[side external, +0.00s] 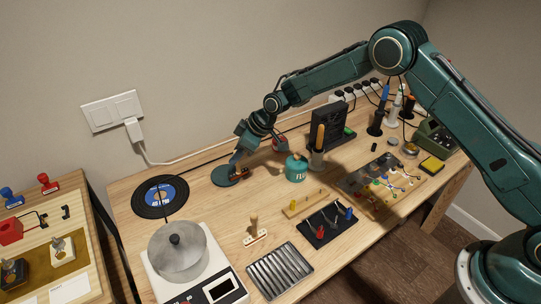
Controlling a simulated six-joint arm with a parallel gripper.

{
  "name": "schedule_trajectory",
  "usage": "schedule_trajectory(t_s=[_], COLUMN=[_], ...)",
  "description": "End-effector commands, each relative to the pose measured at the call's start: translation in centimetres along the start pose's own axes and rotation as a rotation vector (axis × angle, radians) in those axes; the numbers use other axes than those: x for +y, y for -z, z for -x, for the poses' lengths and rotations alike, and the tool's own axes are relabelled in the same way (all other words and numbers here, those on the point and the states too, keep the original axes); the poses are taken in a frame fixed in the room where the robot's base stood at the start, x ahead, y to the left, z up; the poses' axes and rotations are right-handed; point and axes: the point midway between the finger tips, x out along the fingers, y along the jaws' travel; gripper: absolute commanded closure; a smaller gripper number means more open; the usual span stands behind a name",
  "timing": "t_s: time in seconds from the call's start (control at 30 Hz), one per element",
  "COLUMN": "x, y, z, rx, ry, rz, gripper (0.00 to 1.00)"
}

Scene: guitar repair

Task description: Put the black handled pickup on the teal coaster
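The teal coaster (222,180) lies flat on the wooden bench, right of the black record. A small dark and copper-brown piece (239,174) shows over the coaster's right part, right under my fingertips. It looks like the black handled pickup, but it is small and partly hidden. My gripper (236,159) points down just above the coaster, touching or very close to this piece. I cannot tell whether its fingers are open or shut on it. A cream handled pickup (257,238) with a wooden handle stands upright nearer the front.
A teal flux tin (295,172) stands just right of the coaster. The record (148,199) lies to the left, with a scale and metal pan (180,262) in front. A ribbed tray (278,270) is near the front edge. Bare bench lies between the coaster and the cream pickup.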

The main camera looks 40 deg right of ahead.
Motion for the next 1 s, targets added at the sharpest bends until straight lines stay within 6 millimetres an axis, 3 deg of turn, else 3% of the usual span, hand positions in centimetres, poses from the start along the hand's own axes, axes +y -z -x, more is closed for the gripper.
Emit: schedule_trajectory(t_s=[0.5, 0.7, 1.0], x=[0.1, 0.0, 0.0], y=[0.0, 0.0, 0.0], z=[7.2, 8.8, 9.2], rx=[0.001, 0.000, -0.001], ry=[-0.002, 0.000, 0.001], rz=[-0.001, 0.000, 0.000], gripper=[0.63, 0.63, 0.63])
